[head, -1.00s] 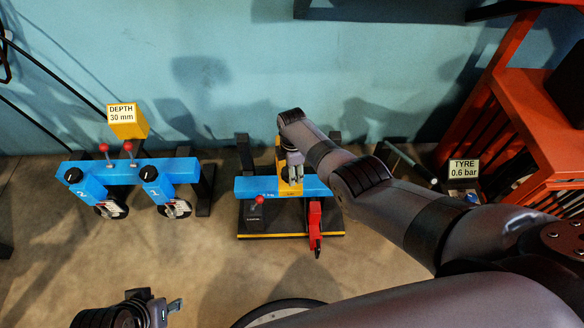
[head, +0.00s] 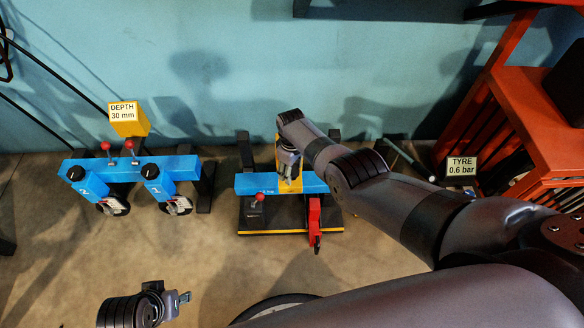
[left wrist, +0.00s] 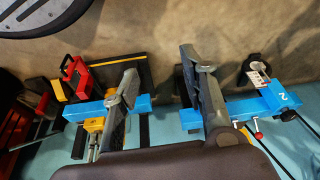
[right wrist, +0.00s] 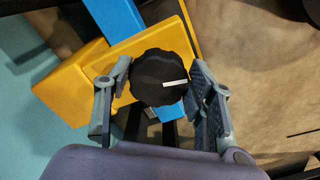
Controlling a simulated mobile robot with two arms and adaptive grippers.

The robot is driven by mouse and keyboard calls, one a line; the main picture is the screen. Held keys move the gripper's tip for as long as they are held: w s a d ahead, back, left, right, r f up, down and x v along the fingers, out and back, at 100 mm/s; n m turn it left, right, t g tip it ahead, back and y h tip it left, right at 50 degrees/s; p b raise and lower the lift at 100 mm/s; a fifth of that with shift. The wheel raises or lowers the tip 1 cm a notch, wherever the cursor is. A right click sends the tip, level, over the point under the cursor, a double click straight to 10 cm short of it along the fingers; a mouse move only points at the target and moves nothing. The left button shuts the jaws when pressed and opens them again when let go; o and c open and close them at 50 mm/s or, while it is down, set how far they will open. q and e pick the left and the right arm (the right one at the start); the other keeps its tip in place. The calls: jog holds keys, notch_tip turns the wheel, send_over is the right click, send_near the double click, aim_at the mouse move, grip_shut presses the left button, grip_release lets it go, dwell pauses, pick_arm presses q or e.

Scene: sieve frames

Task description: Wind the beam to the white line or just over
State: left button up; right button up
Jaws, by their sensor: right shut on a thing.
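The blue beam (head: 252,184) lies across a black stand in the middle of the head view, with a yellow block (right wrist: 105,60) on it. In the right wrist view, a black ribbed knob (right wrist: 150,75) with a short white mark stands on the yellow plate. My right gripper (head: 289,172) is shut on this knob, a finger on each side (right wrist: 160,92). Apart from the knob's mark, I cannot make out a white line. My left gripper (head: 180,300) is low in the head view, away from the stand. In the left wrist view, its fingers (left wrist: 165,85) are wide apart and empty.
A second blue stand (head: 130,172) with two black knobs and red-tipped levers is at the left, under a DEPTH 30 mm sign (head: 123,111). A red part (head: 314,215) hangs at the beam's front. An orange rack (head: 520,100) and TYRE sign (head: 461,166) are at the right.

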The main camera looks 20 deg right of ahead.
jog(key=shift+m, duration=1)
jog(key=m, duration=0.3)
jog(key=shift+a+m, duration=0.15)
jog(key=shift+m, duration=0.15)
jog(key=m, duration=0.4)
jog(key=shift+a+m, duration=0.15)
jog(key=shift+m, duration=0.15)
jog(key=m, duration=0.3)
jog(key=shift+a+m, duration=0.1)
jog(key=shift+m, duration=0.2)
jog(key=m, duration=0.2)
jog(key=shift+m, duration=0.4)
jog(key=m, duration=0.5)
jog(key=shift+w+a+b, duration=0.15)
jog(key=shift+w+b, duration=0.05)
jog(key=shift+b, duration=0.15)
jog(key=m, duration=0.4)
jog(key=shift+w+m, duration=0.1)
jog(key=shift+m, duration=0.3)
jog(key=shift+w+m+b, duration=0.1)
jog(key=shift+m+b, duration=0.3)
jog(key=shift+m, duration=0.6)
pick_arm(q)
jog(key=v, duration=0.4)
jog(key=shift+a+r, duration=0.1)
jog(key=shift+r, duration=0.2)
pick_arm(e)
jog(key=shift+m, duration=0.6)
